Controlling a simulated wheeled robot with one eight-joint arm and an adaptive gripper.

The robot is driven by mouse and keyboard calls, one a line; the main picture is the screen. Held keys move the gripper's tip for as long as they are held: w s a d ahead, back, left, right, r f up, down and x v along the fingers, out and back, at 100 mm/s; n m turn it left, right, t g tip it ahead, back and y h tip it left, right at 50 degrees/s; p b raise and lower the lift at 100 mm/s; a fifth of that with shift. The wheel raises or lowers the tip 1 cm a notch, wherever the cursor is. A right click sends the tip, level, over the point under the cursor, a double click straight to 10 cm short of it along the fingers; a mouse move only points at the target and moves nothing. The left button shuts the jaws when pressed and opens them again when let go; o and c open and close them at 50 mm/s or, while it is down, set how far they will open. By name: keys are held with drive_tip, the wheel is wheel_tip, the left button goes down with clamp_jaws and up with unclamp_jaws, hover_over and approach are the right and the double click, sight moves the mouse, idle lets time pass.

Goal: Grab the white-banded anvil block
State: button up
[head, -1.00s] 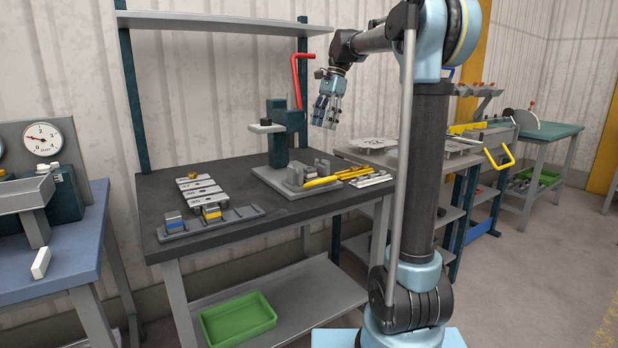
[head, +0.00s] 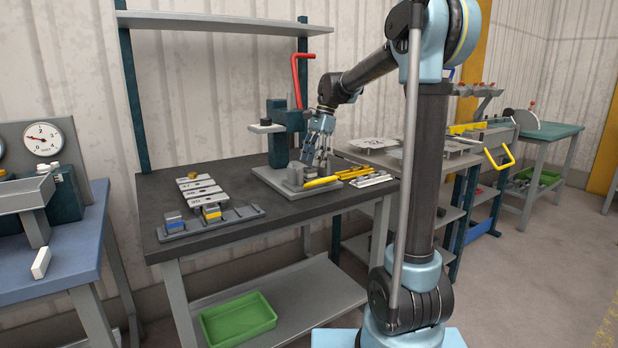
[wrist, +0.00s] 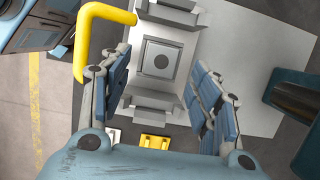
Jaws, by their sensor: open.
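In the wrist view, a grey block (wrist: 159,57) with a pale square edge and a dark dot on top sits between two stepped grey supports. It looks like the anvil block, but I cannot clearly make out a white band. In the head view my gripper (head: 317,150) hangs over the bender on the dark workbench and partly hides this spot. In the wrist view my open gripper (wrist: 163,85) has finger pads on both sides of the block, apart from it and empty.
A yellow handle (head: 322,182) lies close to my left fingers in the wrist view. The teal press column (head: 278,140) with a red lever stands beside my gripper. Yellow-banded (head: 211,212) and blue-banded (head: 173,220) blocks sit in a rack at the bench front.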

sight(310, 168)
drive_tip(key=shift+x, duration=1.75)
drive_tip(key=shift+a, duration=0.15)
clamp_jaws()
